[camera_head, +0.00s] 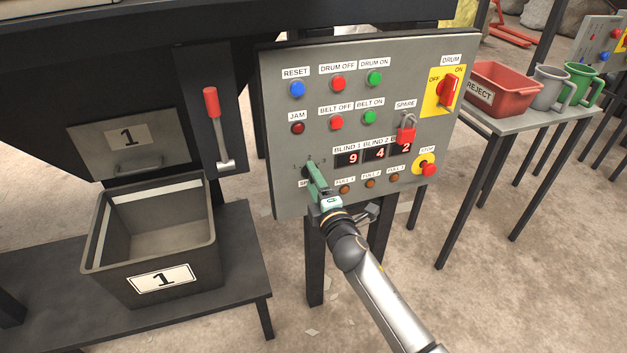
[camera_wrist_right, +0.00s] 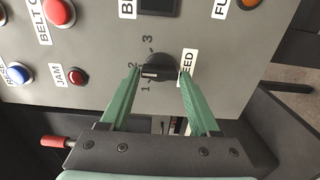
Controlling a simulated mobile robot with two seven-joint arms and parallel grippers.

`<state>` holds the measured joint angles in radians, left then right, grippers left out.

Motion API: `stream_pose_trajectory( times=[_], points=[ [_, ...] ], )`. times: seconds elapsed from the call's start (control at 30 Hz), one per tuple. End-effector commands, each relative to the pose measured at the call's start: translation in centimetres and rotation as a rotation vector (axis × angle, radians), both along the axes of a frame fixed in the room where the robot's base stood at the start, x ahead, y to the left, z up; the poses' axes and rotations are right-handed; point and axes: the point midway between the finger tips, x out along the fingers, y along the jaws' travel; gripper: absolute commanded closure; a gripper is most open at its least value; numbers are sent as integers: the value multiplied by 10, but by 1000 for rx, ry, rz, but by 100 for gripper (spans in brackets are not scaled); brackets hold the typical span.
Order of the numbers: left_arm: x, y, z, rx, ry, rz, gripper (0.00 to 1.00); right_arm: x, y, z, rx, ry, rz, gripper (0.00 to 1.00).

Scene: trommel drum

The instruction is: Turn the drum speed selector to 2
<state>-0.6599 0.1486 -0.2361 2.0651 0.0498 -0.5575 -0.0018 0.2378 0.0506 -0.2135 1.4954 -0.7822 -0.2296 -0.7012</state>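The drum speed selector (camera_wrist_right: 158,68) is a small round black knob at the lower left of the grey control panel (camera_head: 285,130). Numbers 1, 2 and 3 stand around it, with a partly covered SPEED label. A pale mark on the knob faces left in the wrist view, on the side of 1 and 2; I cannot tell exactly which number it meets. My right gripper (camera_wrist_right: 159,70) has its green fingers apart, one on each side of the knob. I cannot tell if they touch it. In the head view my right gripper (camera_head: 312,168) hides the knob. My left gripper is out of view.
Close by are the red JAM lamp (camera_head: 298,128), orange buttons (camera_head: 345,189), displays reading 9, 4, 2 and the red-and-yellow stop button (camera_head: 427,168). A red-handled lever (camera_head: 213,115) and a grey bin (camera_head: 150,245) are left. A side table (camera_head: 515,123) holds a red tray and mugs.

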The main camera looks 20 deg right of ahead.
Motion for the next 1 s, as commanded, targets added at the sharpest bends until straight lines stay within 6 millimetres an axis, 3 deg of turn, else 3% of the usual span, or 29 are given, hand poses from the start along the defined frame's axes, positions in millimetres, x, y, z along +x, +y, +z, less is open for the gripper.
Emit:
stream_pose_trajectory(
  times=[0.2, 0.57, 1.0],
  points=[
    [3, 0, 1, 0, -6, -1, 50, 0, 0, 0, -1, 0, 0, 12],
    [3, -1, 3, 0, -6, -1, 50, -6, -1, 0, -1, 0, 0, 12],
    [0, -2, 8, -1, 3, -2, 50, -84, -3, 0, 0, 2, 0, 12]
  ],
)
